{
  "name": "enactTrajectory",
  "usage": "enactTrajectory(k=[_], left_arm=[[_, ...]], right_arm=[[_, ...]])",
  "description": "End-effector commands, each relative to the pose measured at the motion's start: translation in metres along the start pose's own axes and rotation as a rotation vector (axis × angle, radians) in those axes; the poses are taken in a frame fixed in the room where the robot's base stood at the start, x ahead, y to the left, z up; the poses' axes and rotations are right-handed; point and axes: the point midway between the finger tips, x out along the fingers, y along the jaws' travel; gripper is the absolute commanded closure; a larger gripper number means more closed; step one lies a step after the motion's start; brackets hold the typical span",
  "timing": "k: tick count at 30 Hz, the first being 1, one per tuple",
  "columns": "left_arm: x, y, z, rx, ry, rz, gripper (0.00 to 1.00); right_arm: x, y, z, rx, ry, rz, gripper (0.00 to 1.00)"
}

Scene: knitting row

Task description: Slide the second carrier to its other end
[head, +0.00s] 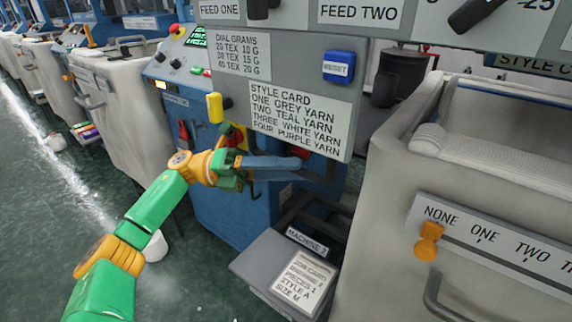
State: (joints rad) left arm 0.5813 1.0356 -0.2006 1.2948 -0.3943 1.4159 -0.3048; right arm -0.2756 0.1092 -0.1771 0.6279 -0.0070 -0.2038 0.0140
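My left gripper (240,172) is in front of the blue machine, below the style card (295,120). Its fingers are seen from behind and partly merge with a blue-grey bar (272,164), so I cannot tell their opening or whether they touch anything. My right gripper is not in view. Above are the labels feed one (220,9) and feed two (358,14), with dark levers at the top edge. I cannot surely pick out the second carrier.
A yellow handle (214,107) and a blue button (338,67) are on the machine front. A grey bin (400,160) with an orange knob (428,240) on a worded scale stands at right. A job card (300,280) lies low in front. Green floor at left is mostly clear.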

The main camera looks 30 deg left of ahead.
Motion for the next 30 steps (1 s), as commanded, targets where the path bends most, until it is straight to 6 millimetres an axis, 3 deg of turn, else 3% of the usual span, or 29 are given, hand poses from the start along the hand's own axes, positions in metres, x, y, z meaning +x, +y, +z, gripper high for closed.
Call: enactTrajectory(k=[10,18,21,30], left_arm=[[-0.003,-0.002,0.002,0.005,-0.007,-0.003,0.5],[-0.056,0.0,0.002,0.006,-0.01,-0.002,0.5],[-0.067,0.0,0.002,0.005,-0.008,-0.002,0.5],[-0.071,-0.001,0.001,0.004,-0.004,-0.003,0.5]], right_arm=[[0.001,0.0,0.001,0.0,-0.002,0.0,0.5],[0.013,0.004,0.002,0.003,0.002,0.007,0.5],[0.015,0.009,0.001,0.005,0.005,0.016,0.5],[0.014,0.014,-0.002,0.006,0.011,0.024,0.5]])
